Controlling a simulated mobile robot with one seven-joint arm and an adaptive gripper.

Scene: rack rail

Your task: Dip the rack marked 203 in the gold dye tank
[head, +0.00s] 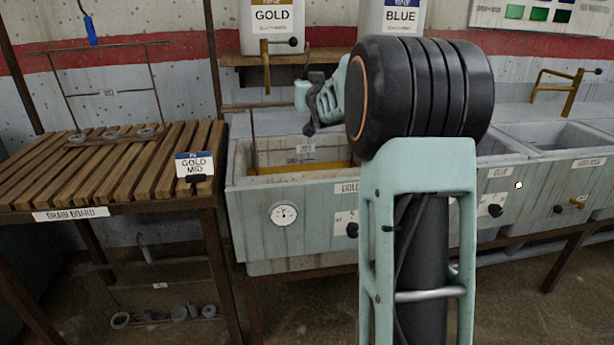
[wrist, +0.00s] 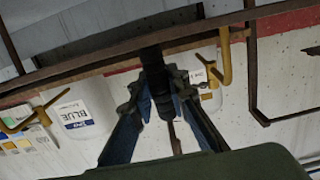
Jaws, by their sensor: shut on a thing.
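The gold dye tank (head: 300,185) stands in the middle of the head view, with yellow-gold dye (head: 310,168) inside. A thin dark rack frame (head: 252,125) hangs at this tank, its lower part down inside. Its small white tag (head: 305,148) is too small to read. My gripper (head: 311,128) is above the tank, partly hidden by my arm. I cannot tell how deep the rack sits in the dye.
A slatted drain board (head: 100,165) at left bears another rack (head: 152,80) with a blue hook (head: 91,30). A further rack (head: 160,312) stands below it. The blue tank (head: 500,180) is to the right. Gold (head: 272,22) and blue (head: 391,18) containers stand on the shelf behind.

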